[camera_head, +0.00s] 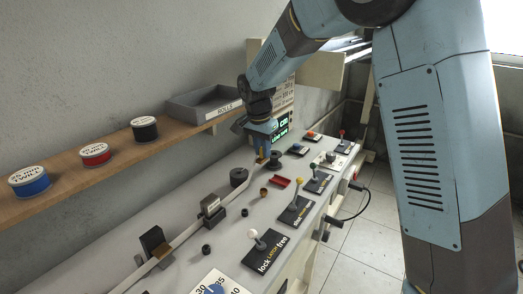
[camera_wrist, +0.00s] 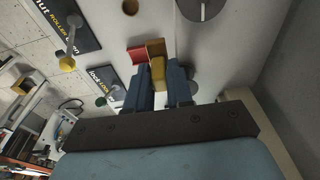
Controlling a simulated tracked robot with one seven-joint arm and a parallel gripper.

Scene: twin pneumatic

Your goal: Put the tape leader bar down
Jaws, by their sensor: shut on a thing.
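The tape leader bar (camera_wrist: 157,72) is a brass-coloured block held between the two blue fingers of my gripper (camera_wrist: 158,84) in the wrist view. In the head view my gripper (camera_head: 262,156) points down over the far part of the grey bench, shut on the bar, whose brass end (camera_head: 262,160) shows at the fingertips. A pale tape (camera_head: 178,243) runs along the bench from the lower left towards the gripper. A small red tray (camera_head: 279,182) lies on the bench just right of and nearer than the gripper; it also shows beside the bar in the wrist view (camera_wrist: 136,54). Whether the bar touches anything is unclear.
A black roller (camera_head: 238,177) and a tape guide (camera_head: 212,207) stand along the tape. Levers with white (camera_head: 252,233), yellow (camera_head: 299,196) and green (camera_head: 313,167) knobs line the bench's right side. A wooden shelf (camera_head: 115,160) with spools runs along the wall.

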